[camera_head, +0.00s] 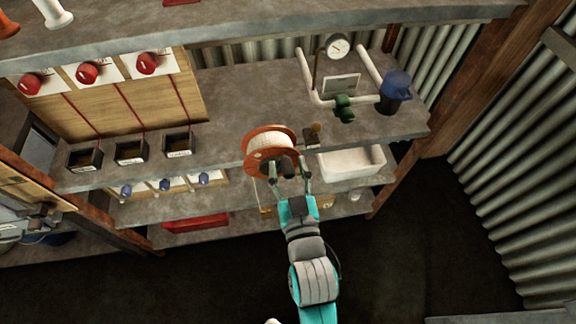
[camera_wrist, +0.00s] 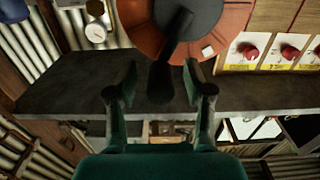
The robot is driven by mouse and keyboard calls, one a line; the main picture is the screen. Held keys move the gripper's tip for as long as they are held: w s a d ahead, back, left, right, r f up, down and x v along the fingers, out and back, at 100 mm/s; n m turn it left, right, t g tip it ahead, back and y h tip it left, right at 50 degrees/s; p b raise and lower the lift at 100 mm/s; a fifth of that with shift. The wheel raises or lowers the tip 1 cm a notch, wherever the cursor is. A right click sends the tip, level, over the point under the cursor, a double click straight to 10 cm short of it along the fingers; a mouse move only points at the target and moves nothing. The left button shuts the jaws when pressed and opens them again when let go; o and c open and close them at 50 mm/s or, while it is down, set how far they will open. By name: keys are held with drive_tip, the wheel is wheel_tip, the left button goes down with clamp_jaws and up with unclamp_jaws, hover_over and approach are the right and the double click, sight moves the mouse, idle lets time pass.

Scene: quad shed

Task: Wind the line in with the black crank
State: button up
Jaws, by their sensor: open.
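The reel (camera_head: 259,136), with orange flanges and white line wound on it, stands at the front edge of the middle shelf. It also shows in the wrist view (camera_wrist: 136,22). The black crank (camera_head: 285,166) is on the reel's front face. In the wrist view the crank's black arm and handle (camera_wrist: 162,84) hang down from the dark hub. My gripper (camera_head: 291,178) is open in front of the reel. In the wrist view its fingers (camera_wrist: 160,78) stand on either side of the handle, with gaps visible. Whether the handle's end lies fully between the fingertips in depth is unclear.
The concrete shelf (camera_head: 225,100) bears small black boxes (camera_head: 131,152) at left and a pipe rig with a gauge (camera_head: 337,47) and blue-topped container (camera_head: 396,88) at right. A white basin (camera_head: 350,163) sits below. Red knobs (camera_head: 88,73) line the back board.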

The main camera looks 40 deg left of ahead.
drive_tip(key=shift+w+a, duration=0.15)
clamp_jaws()
drive_tip(key=shift+w, duration=0.1)
idle(0.3)
